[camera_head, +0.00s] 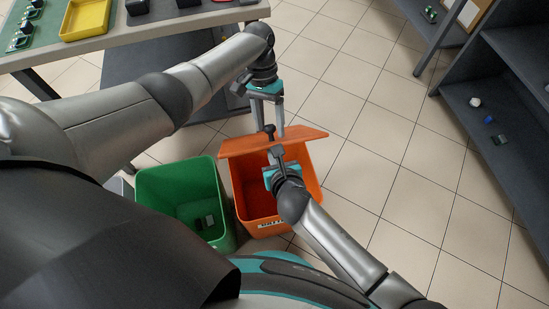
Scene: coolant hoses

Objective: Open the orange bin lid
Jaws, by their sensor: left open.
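The orange bin (245,198) stands on the tiled floor, with a white label on its near side. Its orange lid (302,137) is raised at the far side, and the inside of the bin shows below it. A dark knob-like part shows at the lid's middle. My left gripper (268,130) points down at the lid's far edge, its two fingers apart on either side of the dark part; contact is unclear. My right gripper (275,152) is over the bin opening, close to the lid's near face. Its fingers are small and overlap the lid, so their opening is unclear.
A green bin (180,185) with small dark items inside stands just left of the orange bin. A table (130,38) with a yellow tray (86,18) is at upper left. A dark shelf (480,115) stands at right. The floor between the bins and shelf is clear.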

